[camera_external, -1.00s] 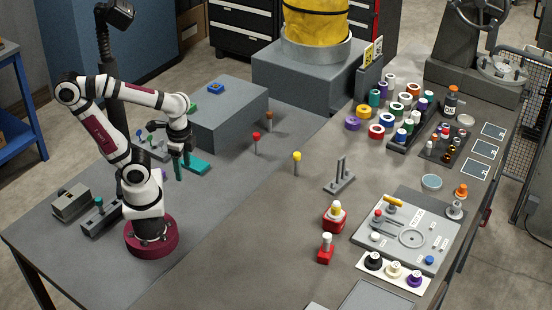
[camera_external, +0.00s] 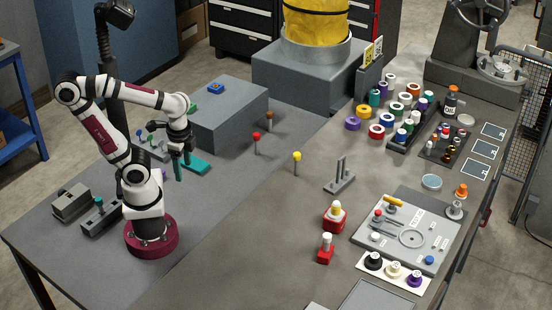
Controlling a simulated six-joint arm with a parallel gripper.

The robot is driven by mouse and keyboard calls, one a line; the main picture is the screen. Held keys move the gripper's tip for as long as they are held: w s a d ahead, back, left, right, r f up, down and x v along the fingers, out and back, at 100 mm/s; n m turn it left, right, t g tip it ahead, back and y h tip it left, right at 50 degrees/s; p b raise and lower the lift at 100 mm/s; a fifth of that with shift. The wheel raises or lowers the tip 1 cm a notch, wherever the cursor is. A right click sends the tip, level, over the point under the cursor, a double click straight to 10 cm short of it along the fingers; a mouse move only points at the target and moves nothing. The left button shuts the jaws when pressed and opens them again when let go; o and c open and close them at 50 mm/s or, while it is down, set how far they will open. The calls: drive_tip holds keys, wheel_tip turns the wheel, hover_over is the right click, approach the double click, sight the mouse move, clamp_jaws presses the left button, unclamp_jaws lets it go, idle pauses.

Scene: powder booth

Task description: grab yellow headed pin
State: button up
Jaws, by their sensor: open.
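The yellow headed pin (camera_external: 297,158) stands upright on the table near the middle of the external view, its round yellow head on a thin grey stem. My gripper (camera_external: 183,172) points down at the left, well to the left of the yellow pin, with teal fingers. It is open and nothing shows between the fingers. A red headed pin (camera_external: 256,138) stands between my gripper and the yellow pin, and a brown headed pin (camera_external: 269,117) stands behind it.
A grey block (camera_external: 228,108) stands behind my gripper. A grey stand with two prongs (camera_external: 341,176) is right of the yellow pin. Red-based pieces (camera_external: 334,216) and a control plate (camera_external: 410,232) lie further right. Table in front of the yellow pin is clear.

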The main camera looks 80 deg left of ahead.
drive_tip(key=w+d+f+n+g+h, duration=0.1)
drive_tip(key=w+d+f+n+h, duration=0.1)
drive_tip(key=w+d+n+h, duration=0.6)
drive_tip(key=n+t+y, duration=0.2)
drive_tip(key=n+t, duration=1.2)
drive_tip(key=n, duration=1.6)
hover_over(297, 165)
drive_tip(key=s+a, duration=0.3)
drive_tip(key=s, duration=0.9)
wheel_tip(297, 165, down, 6)
drive_tip(key=x, duration=0.5)
drive_tip(key=a+x, duration=0.1)
drive_tip(key=x, duration=0.4)
drive_tip(key=w+r+x, duration=0.1)
drive_tip(key=x, duration=0.4)
drive_tip(key=shift+w+a, duration=0.1)
drive_tip(key=shift+w, duration=0.2)
clamp_jaws()
